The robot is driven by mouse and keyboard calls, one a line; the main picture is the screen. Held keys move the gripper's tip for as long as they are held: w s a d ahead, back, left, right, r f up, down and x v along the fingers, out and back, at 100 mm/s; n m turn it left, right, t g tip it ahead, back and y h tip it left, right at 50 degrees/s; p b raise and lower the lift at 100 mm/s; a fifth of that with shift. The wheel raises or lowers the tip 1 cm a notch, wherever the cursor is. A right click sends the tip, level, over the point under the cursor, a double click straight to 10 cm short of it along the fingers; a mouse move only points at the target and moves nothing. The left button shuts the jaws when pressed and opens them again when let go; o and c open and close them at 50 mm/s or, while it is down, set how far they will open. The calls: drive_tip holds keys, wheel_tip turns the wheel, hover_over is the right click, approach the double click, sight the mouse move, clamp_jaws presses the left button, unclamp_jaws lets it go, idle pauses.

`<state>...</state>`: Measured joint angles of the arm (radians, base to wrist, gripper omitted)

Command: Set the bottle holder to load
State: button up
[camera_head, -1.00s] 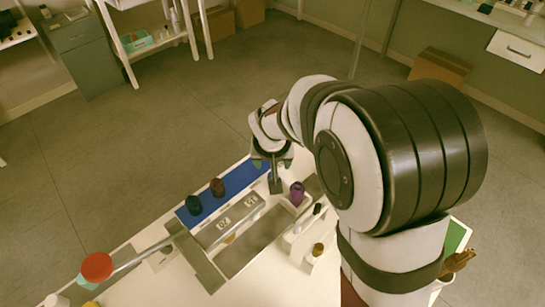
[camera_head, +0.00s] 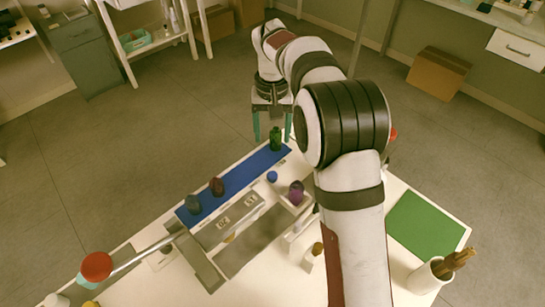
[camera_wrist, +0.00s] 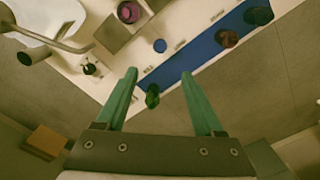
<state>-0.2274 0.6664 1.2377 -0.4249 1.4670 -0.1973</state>
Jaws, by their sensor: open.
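The labels are too small to read, so I cannot tell the holder's setting. My gripper (camera_head: 272,128) is open and empty above the far table end, away from the holder. In the wrist view, a green bottle (camera_wrist: 152,96) shows between the fingers (camera_wrist: 158,75), apparently below them.
A blue strip (camera_head: 240,178) carries dark blue (camera_head: 193,204), brown (camera_head: 217,187) and green (camera_head: 276,139) bottles. A grey labelled block (camera_head: 232,221) lies beside it. A green mat (camera_head: 424,227) and brush cup (camera_head: 424,278) are at right.

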sight(272, 174)
wheel_tip(272, 174, down, 15)
drive_tip(key=shift+f, duration=0.2)
clamp_jaws()
idle(0.3)
drive_tip(key=shift+a, duration=0.1)
idle(1.0)
